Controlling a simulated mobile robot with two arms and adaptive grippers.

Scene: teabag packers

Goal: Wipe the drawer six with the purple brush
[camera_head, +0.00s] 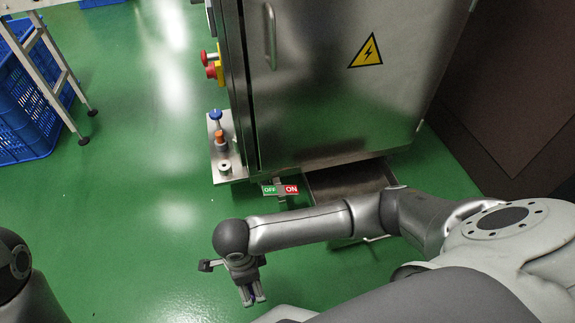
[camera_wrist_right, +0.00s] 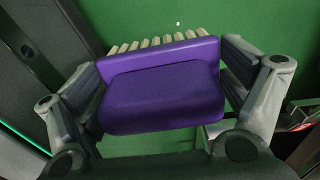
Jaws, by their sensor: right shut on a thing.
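A metal drawer (camera_head: 348,180) stands pulled out at the foot of the steel cabinet; my right arm crosses in front and hides part of it. I see no number on it. My right gripper (camera_head: 252,297) hangs over the green floor, left of the drawer and nearer to me. In the right wrist view this gripper is shut on the purple brush (camera_wrist_right: 165,98), with one finger at each side. The brush's pale bristles point to the far side, over green floor. I cannot make out the brush in the head view. My left gripper is out of view.
The steel cabinet (camera_head: 335,85) carries a yellow warning sign (camera_head: 367,52). A green and red OFF/ON label (camera_head: 280,190) sits beside the drawer. A metal plate with fittings (camera_head: 232,173) juts out left. A blue crate (camera_head: 25,110) stands far left. The floor between is clear.

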